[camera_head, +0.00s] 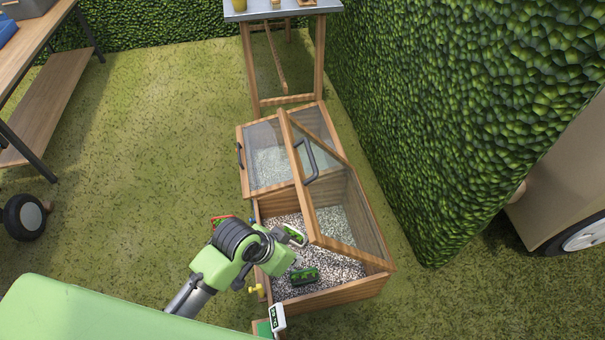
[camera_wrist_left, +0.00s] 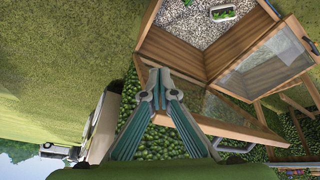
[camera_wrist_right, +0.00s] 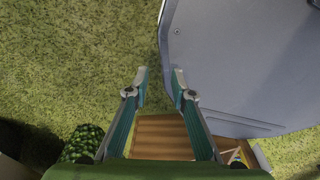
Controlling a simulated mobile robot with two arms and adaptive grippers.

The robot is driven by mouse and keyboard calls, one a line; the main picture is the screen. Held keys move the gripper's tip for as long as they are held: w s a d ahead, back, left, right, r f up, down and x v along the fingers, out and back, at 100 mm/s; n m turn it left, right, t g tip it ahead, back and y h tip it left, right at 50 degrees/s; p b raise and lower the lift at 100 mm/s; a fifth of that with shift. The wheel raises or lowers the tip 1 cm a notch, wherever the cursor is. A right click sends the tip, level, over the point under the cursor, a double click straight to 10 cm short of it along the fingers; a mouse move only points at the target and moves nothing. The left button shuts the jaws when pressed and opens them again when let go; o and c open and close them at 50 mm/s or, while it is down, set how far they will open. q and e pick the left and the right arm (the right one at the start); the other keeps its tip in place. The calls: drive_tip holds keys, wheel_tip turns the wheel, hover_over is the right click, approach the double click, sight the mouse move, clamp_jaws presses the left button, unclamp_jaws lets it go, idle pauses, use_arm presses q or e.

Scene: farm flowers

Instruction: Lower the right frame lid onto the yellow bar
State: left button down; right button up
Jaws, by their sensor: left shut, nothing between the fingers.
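The wooden cold frame (camera_head: 345,291) has a raised, tilted glazed lid (camera_head: 299,182) with a dark handle (camera_head: 309,160). This lid leans over the open gravel-filled box and also shows in the left wrist view (camera_wrist_left: 242,128). A second lid (camera_head: 246,174) lies flat over the far part. A small yellow piece (camera_head: 257,291) shows at the box's near left side; I cannot tell if it is the yellow bar. My left gripper (camera_head: 296,238) is shut and empty beside the raised lid's lower near end; contact is unclear. My right gripper (camera_wrist_right: 159,78) is open and empty.
A small planter (camera_head: 305,276) stands on the gravel, also visible in the left wrist view (camera_wrist_left: 223,13). A hedge (camera_head: 440,130) rises on the right. A metal-topped table (camera_head: 283,10) stands behind the frame. Grass (camera_head: 150,150) is open on the left.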

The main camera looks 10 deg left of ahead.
use_arm(q)
drive_tip(key=w+d+r+m, duration=0.1)
drive_tip(key=w+r, duration=0.1)
drive_tip(key=w+d+r+m+h, duration=0.1)
drive_tip(key=d+r+m, duration=0.1)
drive_tip(key=r, duration=0.1)
drive_tip(key=w+d+r+m, duration=0.2)
drive_tip(key=r, duration=0.1)
drive_tip(key=shift+w+d+r+g+h, duration=0.1)
drive_tip(key=shift+w+r+g+h, duration=0.05)
drive_tip(key=shift+w+g+h, duration=0.2)
drive_tip(key=w+a+r+m, duration=0.2)
drive_tip(key=w+r, duration=0.1)
drive_tip(key=w, duration=0.4)
wheel_tip(320, 180, up, 6)
drive_tip(key=g, duration=0.1)
hover_over(302, 186)
drive_tip(key=shift+y, duration=0.45)
drive_tip(key=f, duration=0.3)
drive_tip(key=f+p, duration=0.1)
drive_tip(key=f, duration=0.6)
drive_tip(key=shift+w+d+f+p, duration=0.15)
drive_tip(key=shift+d+p, duration=0.15)
drive_tip(key=shift+p, duration=0.05)
drive_tip(key=shift+s+a+f, duration=0.2)
drive_tip(key=shift+a+f, duration=0.1)
